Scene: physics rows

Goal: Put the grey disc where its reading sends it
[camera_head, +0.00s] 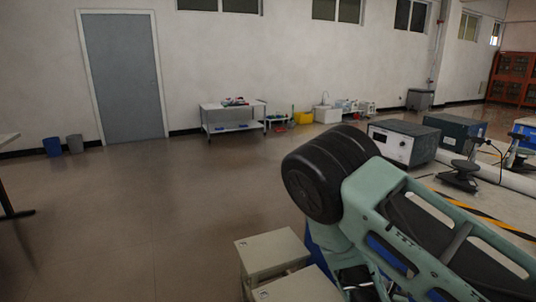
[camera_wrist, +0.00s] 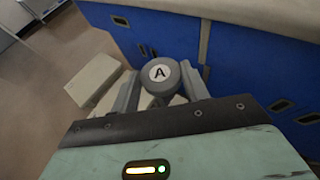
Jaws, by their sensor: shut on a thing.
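In the wrist view the grey disc (camera_wrist: 160,72) sits between the two grey fingers of my gripper (camera_wrist: 161,88). Its round face carries a white label with a black letter A. My gripper is shut on it, above pale boxes and beside a blue cabinet front. In the head view my arm hides both the gripper and the disc. A pale box (camera_head: 271,252) stands on the floor there, with a second pale box (camera_head: 300,288) in front of it. The insides of these boxes cannot be made out.
A bench (camera_head: 432,180) at the right bears a white-fronted instrument (camera_head: 390,143), a dark box (camera_head: 455,128) and a black stand with a round plate (camera_head: 461,178). A blue cabinet (camera_wrist: 150,35) shows in the wrist view.

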